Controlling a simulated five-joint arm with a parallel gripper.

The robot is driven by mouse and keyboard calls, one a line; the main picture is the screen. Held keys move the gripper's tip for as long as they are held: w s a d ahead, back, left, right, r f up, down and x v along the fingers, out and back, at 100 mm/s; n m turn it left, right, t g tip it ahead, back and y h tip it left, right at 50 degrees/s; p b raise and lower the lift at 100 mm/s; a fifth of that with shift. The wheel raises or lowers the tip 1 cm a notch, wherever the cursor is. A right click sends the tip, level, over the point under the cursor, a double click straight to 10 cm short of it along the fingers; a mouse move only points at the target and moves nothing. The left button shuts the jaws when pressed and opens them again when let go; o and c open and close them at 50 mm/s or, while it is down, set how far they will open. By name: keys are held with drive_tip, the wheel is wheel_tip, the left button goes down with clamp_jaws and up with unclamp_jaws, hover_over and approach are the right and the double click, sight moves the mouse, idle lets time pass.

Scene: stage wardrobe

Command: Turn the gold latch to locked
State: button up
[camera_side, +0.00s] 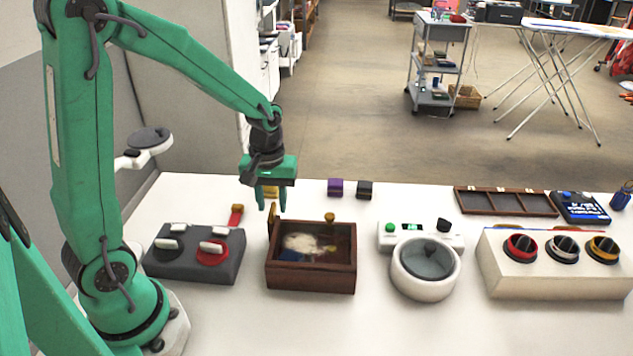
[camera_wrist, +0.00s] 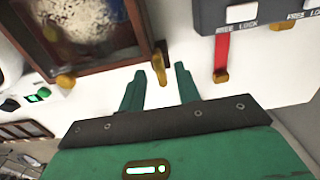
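The gold latch (camera_side: 272,214) stands at the back left corner of a brown wooden box (camera_side: 312,283) with a glass-like top. It also shows in the wrist view (camera_wrist: 157,62) as an upright gold piece beside the box corner. My gripper (camera_side: 271,205) is open and points down above that corner. In the wrist view my gripper (camera_wrist: 160,69) has one finger on each side of the latch in the picture. I see a gap to both fingers; I cannot tell how far the tips reach down beside it.
A dark grey switch box (camera_side: 195,270) with white levers stands left; a red strap with a gold end (camera_side: 236,212) lies behind it. A gold knob (camera_side: 330,217) sits at the wooden box's back edge. A white round-lidded device (camera_side: 425,285) stands right. Purple (camera_side: 335,187) and black blocks lie behind.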

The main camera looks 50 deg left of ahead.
drive_tip(key=shift+f, duration=0.45)
clamp_jaws()
